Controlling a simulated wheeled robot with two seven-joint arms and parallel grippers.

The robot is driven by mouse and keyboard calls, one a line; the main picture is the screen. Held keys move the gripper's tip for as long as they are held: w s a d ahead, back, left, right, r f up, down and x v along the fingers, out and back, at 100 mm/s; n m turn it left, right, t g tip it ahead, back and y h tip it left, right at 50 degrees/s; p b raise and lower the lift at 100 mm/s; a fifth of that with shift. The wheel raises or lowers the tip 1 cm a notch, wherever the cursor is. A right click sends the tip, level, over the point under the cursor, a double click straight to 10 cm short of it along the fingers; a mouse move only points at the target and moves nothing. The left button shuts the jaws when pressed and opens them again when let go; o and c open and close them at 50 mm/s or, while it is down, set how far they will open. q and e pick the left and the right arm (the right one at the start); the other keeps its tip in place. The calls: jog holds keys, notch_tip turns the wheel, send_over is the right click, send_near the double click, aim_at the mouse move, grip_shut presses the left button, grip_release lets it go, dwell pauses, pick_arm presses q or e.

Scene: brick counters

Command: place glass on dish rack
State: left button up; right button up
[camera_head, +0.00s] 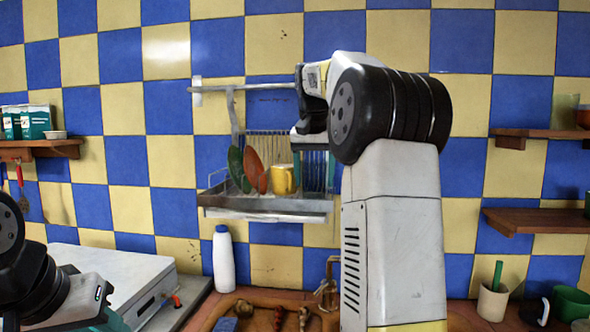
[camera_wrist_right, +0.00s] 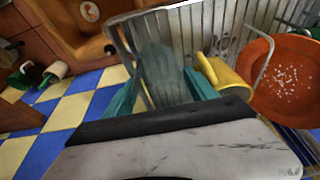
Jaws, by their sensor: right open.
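The glass (camera_wrist_right: 162,72), translucent and grey-green, is between the teal fingers of my right gripper (camera_wrist_right: 160,97) in the right wrist view. The fingers are open, one on each side of it; contact is not clear. In the head view my right gripper (camera_head: 314,168) is at the right part of the wall-mounted dish rack (camera_head: 268,203), and I cannot make out the glass there. The rack's wires (camera_wrist_right: 225,25) are close behind the glass. My left gripper (camera_head: 114,322) is barely in view at the lower left, its jaws unclear.
A yellow mug (camera_head: 283,180), an orange plate (camera_head: 254,170) and a green plate (camera_head: 238,168) are in the rack, left of my right gripper. A white bottle (camera_head: 223,260) stands below. Wooden shelves (camera_head: 535,220) are at the right. A sink (camera_wrist_right: 75,25) lies below the rack.

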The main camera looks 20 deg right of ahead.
jog(key=shift+v, duration=6.1)
jog(key=s+a+f+n+t+y, duration=0.1)
jog(key=s+a+f+n, duration=0.1)
jog(key=s+a+f, duration=0.2)
jog(key=s+a+f+n+t+y, duration=0.1)
jog(key=s+a+f, duration=0.3)
jog(key=s+f, duration=0.7)
jog(key=s+a+f+n+t+y, duration=0.1)
jog(key=s+a+f, duration=0.3)
jog(key=s+f, duration=0.4)
notch_tip(320, 180, down, 5)
jog(key=shift+a+r+n+y, duration=0.15)
jog(key=shift+a+n+y, duration=0.2)
jog(key=shift+n, duration=0.55)
